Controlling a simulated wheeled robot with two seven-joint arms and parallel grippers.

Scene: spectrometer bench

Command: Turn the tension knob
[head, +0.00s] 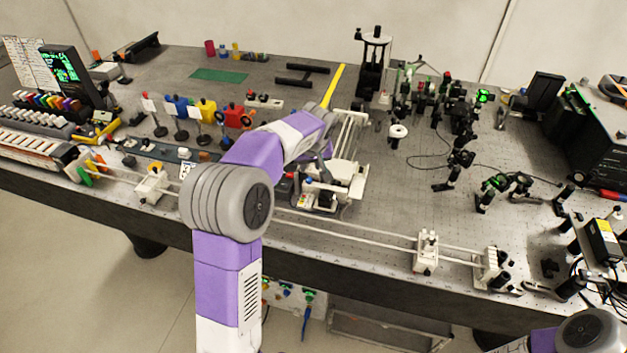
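My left arm reaches over the bench (385,215) from the front. Its gripper (318,172) is small and partly hidden behind my own forearm, at a white instrument (340,185) with a slanted white frame near the bench's middle. I cannot tell whether its fingers are open or shut, or whether they touch the instrument. The tension knob cannot be singled out for sure; parts of the white instrument are hidden by my arm. Only a link of my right arm shows at the bottom right; its gripper is out of view.
A long double rail with white carriages (427,252) runs along the front edge. Colored blocks on stands (206,113) are at the left. Black optical mounts (462,120) and a loose cable fill the right. A green mat (218,75) lies at the back left.

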